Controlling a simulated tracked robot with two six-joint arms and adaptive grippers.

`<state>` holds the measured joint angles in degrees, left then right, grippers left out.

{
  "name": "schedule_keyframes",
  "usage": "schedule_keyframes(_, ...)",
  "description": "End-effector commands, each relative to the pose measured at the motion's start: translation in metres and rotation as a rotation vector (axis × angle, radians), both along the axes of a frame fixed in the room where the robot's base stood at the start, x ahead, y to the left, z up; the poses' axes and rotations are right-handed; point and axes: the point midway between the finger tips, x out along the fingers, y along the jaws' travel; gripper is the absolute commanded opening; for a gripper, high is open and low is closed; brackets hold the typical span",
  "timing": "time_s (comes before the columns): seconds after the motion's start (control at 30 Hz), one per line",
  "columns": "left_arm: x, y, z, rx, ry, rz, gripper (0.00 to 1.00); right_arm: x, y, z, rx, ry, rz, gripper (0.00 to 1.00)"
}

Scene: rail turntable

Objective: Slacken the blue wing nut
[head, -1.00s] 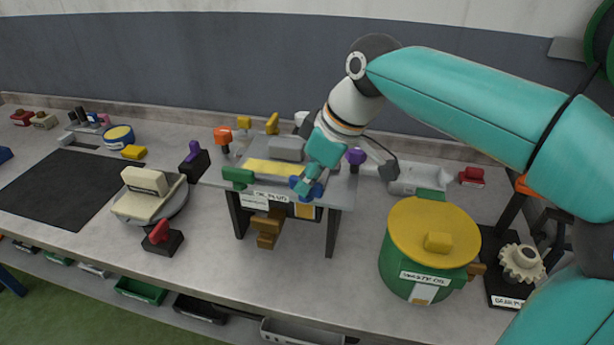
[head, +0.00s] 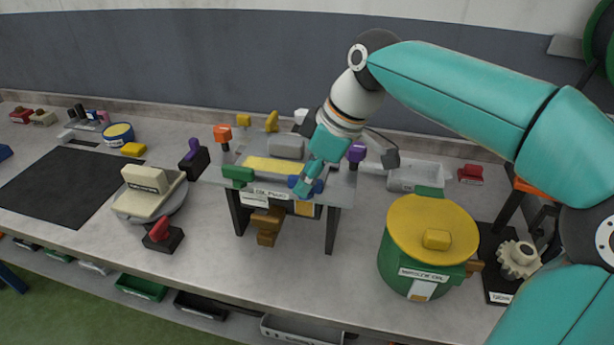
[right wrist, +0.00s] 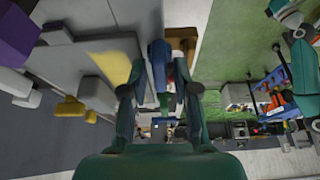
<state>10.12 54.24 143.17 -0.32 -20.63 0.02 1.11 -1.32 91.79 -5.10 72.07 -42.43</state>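The blue wing nut (head: 303,186) sits at the front edge of a small grey-topped stand (head: 341,190), near its right side. My right gripper (head: 308,184) reaches down to it from above and hides part of it. In the right wrist view the blue wing nut (right wrist: 158,62) stands between the two fingertips of my right gripper (right wrist: 160,68). The fingers look closed in on it from both sides, though the contact itself is small and shaded. My left gripper is not in view.
A green clamp-like block (head: 237,175) is at the stand's front left, and a purple knob (head: 356,153) at its right. A green drum with a yellow lid (head: 415,225) stands to the right. A red-handled block (head: 160,236) is at front left.

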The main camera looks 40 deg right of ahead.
Motion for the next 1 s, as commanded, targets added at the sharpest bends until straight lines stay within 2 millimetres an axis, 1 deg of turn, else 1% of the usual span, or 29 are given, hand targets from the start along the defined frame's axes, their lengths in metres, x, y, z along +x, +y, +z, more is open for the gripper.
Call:
schedule_keyframes(0.33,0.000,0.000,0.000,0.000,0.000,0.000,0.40,0.000,0.000,0.001,0.000,0.000,-0.001,0.40)
schedule_keyframes(0.47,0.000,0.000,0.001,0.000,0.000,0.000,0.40,-0.002,-0.002,0.008,0.000,-0.001,-0.001,0.40)
schedule_keyframes(0.57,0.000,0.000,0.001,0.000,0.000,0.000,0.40,-0.006,-0.005,0.020,0.000,-0.002,-0.002,0.40)
schedule_keyframes(0.9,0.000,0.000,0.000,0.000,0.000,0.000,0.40,-0.026,-0.022,0.082,0.000,-0.003,-0.001,0.40)
schedule_keyframes(1.0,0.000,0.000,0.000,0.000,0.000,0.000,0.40,-0.030,-0.025,0.095,0.000,-0.003,-0.001,0.40)
